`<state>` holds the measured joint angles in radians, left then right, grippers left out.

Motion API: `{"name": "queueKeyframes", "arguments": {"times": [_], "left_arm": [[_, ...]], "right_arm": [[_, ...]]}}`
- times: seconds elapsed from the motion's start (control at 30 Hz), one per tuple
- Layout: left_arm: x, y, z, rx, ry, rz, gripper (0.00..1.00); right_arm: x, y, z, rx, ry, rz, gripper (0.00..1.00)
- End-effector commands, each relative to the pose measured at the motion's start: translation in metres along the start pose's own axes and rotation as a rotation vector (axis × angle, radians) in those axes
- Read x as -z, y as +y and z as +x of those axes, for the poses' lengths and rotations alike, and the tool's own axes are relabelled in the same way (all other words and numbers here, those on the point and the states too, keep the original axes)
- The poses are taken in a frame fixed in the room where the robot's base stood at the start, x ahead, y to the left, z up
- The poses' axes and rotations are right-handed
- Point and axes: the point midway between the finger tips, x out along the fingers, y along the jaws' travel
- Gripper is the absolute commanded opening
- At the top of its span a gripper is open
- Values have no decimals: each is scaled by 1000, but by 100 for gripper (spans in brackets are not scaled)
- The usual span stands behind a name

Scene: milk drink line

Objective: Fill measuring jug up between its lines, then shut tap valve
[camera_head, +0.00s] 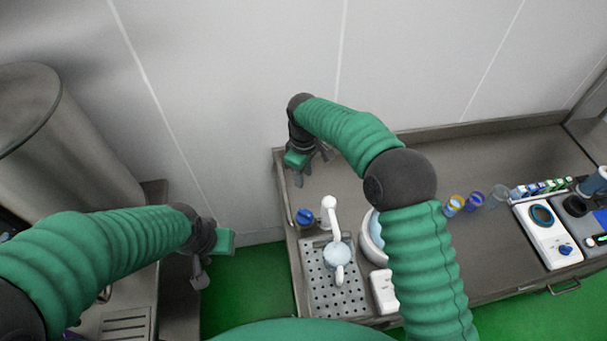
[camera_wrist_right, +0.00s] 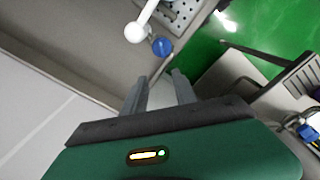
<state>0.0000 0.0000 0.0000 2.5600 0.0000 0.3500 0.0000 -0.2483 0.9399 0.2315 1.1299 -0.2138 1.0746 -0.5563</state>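The white tap (camera_head: 328,207) stands at the back of the left end of the steel counter. Its blue valve knob (camera_head: 304,216) is just left of it; the wrist view also shows the knob (camera_wrist_right: 161,46). The measuring jug (camera_head: 338,256) sits under the spout on the perforated drip tray (camera_head: 318,292), its handle toward me. Its lines and fill level are too small to read. My right gripper (camera_head: 311,168) is open and empty, behind and above the knob, not touching it; its parted fingers show in the wrist view (camera_wrist_right: 159,90). My left gripper (camera_head: 200,275) hangs at the left, its fingers' gap unclear.
A white round bowl (camera_head: 370,236) is partly behind my right arm, with a small white device (camera_head: 384,291) in front. Coloured cups (camera_head: 473,200) and a white instrument (camera_head: 545,235) stand farther right. Green floor separates the counter from the left-hand bench. The counter's back left is clear.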

Motion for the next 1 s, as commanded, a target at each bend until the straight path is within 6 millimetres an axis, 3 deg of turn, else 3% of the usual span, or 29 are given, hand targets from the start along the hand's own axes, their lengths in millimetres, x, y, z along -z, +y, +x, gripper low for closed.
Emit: {"name": "queueKeyframes", "arguments": {"times": [0.67,0.77,1.0], "left_arm": [[1,0,-4,0,0,0,36],[-1,0,4,0,0,0,36],[-5,0,22,0,0,0,36]], "right_arm": [[0,0,-8,-1,2,0,34],[1,1,-22,-3,4,0,34],[2,1,-90,-5,6,-1,34]]}}
